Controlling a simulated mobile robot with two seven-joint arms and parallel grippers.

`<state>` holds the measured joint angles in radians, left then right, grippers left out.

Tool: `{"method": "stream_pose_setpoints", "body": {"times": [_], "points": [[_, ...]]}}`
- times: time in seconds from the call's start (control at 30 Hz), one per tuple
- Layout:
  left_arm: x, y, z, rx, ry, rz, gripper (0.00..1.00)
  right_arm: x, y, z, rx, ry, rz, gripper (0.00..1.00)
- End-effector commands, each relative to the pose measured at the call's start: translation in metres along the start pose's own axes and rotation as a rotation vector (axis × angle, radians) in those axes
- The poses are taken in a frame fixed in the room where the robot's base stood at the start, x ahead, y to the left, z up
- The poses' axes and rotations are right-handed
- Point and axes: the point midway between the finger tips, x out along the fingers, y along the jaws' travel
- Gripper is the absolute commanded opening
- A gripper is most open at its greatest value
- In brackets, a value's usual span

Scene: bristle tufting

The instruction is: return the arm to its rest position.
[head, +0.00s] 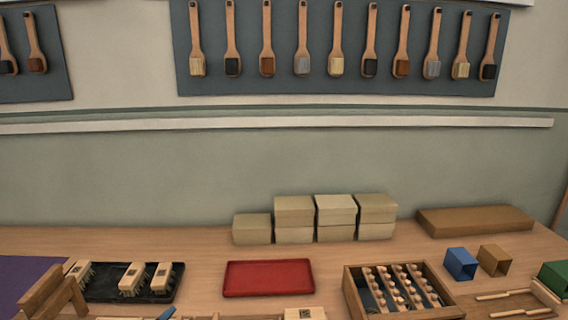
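Neither of my arms nor grippers shows in the head view. The work table (200,245) fills the lower part of the view. On it are a black tray (105,294) with several brushes (133,279), an empty-looking red tray (268,278), and a wooden box (350,290) holding rows of small pale pieces on a dark bed. The front edge of the table is cut off by the bottom of the frame.
Several tan boxes (294,210) are stacked at the back, beside a flat brown slab (475,221). A wooden stand (50,292) is at front left. Brushes hang on wall boards (335,86).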

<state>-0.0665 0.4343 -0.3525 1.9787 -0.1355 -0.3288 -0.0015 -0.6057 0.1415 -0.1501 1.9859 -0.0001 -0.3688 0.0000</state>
Motion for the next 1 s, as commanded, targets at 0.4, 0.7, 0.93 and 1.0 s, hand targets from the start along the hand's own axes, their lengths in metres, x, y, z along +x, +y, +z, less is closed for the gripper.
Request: {"method": "stream_pose_setpoints", "body": {"times": [0.4, 0.7, 0.93, 1.0], "points": [[-0.130, 0.048, 0.135, -0.449, -0.375, -0.139, 0.92, 0.003, 0.000, -0.011, -0.004, 0.022, -0.002, 0.43], [-0.185, 0.080, 0.168, -0.513, -0.498, -0.158, 0.92, 0.001, 0.000, -0.006, -0.003, 0.012, -0.001, 0.43], [-0.188, 0.082, 0.169, -0.513, -0.503, -0.156, 0.92, -0.002, 0.001, 0.002, -0.001, -0.003, 0.001, 0.43], [-0.188, 0.082, 0.169, -0.513, -0.503, -0.156, 0.92, -0.002, 0.001, 0.002, -0.001, -0.004, 0.001, 0.43]]}}
